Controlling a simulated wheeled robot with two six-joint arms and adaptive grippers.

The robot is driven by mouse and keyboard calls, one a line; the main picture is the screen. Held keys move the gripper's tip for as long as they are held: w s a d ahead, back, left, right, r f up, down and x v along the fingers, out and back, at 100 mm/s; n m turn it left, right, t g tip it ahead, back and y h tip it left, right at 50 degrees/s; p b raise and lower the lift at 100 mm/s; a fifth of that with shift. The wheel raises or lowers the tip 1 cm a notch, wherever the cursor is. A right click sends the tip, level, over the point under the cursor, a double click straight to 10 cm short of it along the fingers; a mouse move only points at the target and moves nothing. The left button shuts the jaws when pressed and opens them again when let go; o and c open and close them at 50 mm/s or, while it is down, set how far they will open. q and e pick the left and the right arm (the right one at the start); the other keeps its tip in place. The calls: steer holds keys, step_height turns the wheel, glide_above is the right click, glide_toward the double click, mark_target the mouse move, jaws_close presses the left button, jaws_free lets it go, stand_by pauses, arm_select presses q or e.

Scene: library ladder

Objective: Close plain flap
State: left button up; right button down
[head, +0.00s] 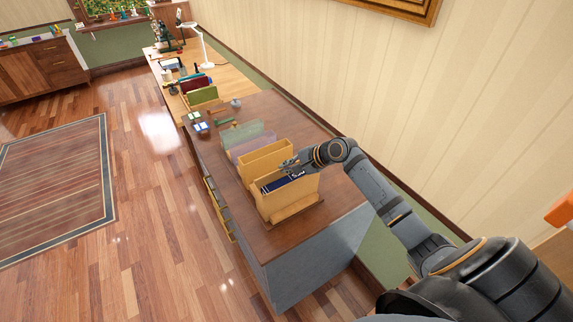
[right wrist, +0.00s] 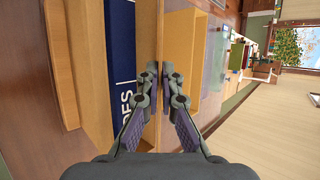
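A tan box file (head: 287,199) stands upright on the brown desk, with a dark blue item (head: 283,184) with white lettering in its open top. A second tan box (head: 265,157) stands just behind it. My right gripper (head: 286,166) is at the top of the front box, on its far side. In the right wrist view the right gripper (right wrist: 159,72) has its fingertips close together on both sides of a thin tan panel (right wrist: 160,20), which looks like the plain flap. The blue item (right wrist: 121,45) lies left of the fingers. My left gripper is not in view.
Translucent green and purple dividers (head: 243,137) stand behind the boxes. Small objects and a white lamp (head: 197,45) are farther along the desks. The wall (head: 420,110) runs close on the right.

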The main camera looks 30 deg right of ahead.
steer(key=shift+s+f+t, duration=0.1)
steer(key=shift+f+t, duration=0.05)
steer(key=shift+t, duration=0.25)
steer(key=c, duration=1.6)
jaws_free()
steer(key=shift+o, duration=0.2)
steer(key=v, duration=0.6)
steer(key=shift+s+d, duration=0.2)
steer(key=shift+d, duration=0.15)
steer(key=shift+s+r, duration=0.3)
steer(key=shift+r, duration=0.1)
steer(key=shift+c, duration=0.2)
